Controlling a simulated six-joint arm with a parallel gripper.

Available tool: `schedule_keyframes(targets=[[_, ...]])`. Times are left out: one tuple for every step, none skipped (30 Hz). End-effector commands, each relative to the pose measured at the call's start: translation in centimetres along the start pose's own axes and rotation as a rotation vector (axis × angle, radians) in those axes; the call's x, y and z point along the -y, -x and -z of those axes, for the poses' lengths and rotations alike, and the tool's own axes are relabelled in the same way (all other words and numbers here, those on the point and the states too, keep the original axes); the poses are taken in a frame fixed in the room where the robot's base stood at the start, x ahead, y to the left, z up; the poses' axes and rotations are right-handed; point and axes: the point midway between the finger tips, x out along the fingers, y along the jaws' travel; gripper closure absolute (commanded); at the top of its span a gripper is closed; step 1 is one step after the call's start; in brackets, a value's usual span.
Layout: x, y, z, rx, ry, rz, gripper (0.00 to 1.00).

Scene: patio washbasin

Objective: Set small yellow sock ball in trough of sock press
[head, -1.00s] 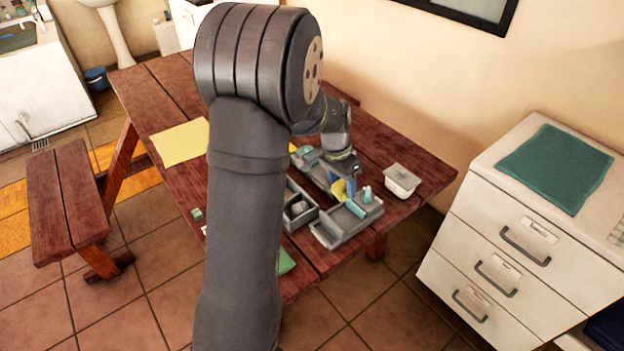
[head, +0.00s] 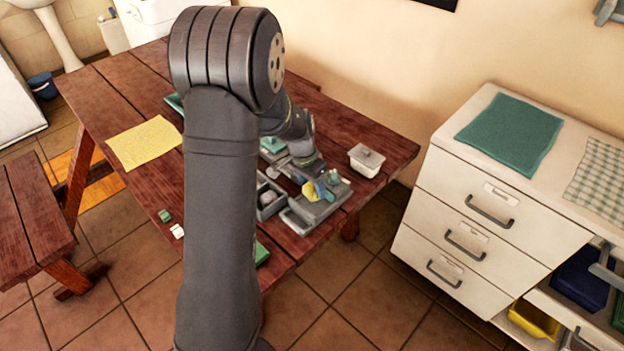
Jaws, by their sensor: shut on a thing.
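The ball and fingers appear over the press. The fingers and ball cover part of it, so I cannot tell whether the ball touches the trough.
A grey compartment tray (head: 266,212) sits left of the press. A yellow cloth (head: 144,143) lies at the table's left. White drawers (head: 465,215) stand at the right, beyond a floor gap.

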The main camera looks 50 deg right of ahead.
Motion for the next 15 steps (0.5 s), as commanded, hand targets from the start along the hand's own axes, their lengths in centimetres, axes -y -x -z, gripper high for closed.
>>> schedule_keyframes(targets=[[0.1,-0.5,-0.1,0.001,0.000,-0.001,0.72],[0.1,-0.7,-0.1,0.001,0.000,-0.001,0.72],[0.1,-1.0,-0.1,0.000,0.001,0.000,0.72],[0.2,-1.2,-0.1,0.000,0.001,0.000,0.72],[0.2,-1.5,-0.1,0.001,0.001,-0.001,0.72],[0.2,-1.8,-0.2,0.001,0.001,-0.001,0.72],[0.3,-2.0,-0.2,0.001,0.001,-0.001,0.72],[0.3,-2.2,-0.2,0.001,0.002,-0.001,0.72],[0.3,-2.5,-0.2,0.000,0.002,-0.001,0.72],[0.4,-2.7,-0.2,0.000,0.002,-0.001,0.72],[0.4,-2.9,-0.3,0.000,0.002,-0.001,0.72],[0.4,-3.2,-0.3,0.000,0.002,-0.001,0.72],[0.5,-3.4,-0.3,0.001,0.002,-0.002,0.72],[0.5,-3.5,-0.3,0.001,0.002,-0.002,0.72],[0.5,-3.7,-0.4,0.000,0.001,-0.001,0.72]])
